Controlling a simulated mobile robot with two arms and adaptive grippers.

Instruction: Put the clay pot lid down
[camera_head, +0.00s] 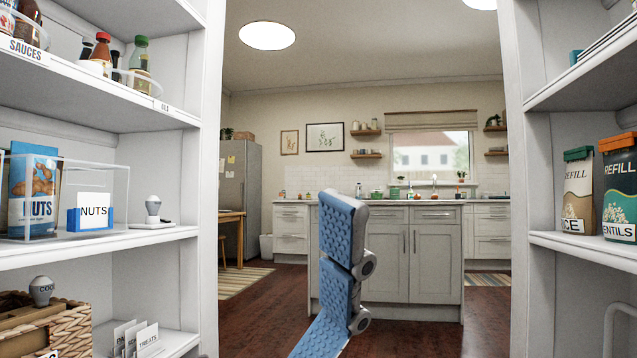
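I make out no clay pot lid in this view. One jointed finger (342,262) with blue textured pads and grey joints rises from the bottom middle, in the gap between the two shelf units. I cannot tell which of my grippers it belongs to. No opposing fingertip shows, so its opening is unclear, and nothing is visible held against its pads. A small grey knob on a flat white base (152,211) stands on the left middle shelf. A similar grey knob (41,290) shows above a brown box at the lower left.
The left middle shelf (150,238) has a clear NUTS bin (120,170) on it. A wicker basket (75,320) and label cards (138,340) sit below. Refill packs (618,190) stand on the right shelf. A grey kitchen island (432,262) is beyond, with open floor before it.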

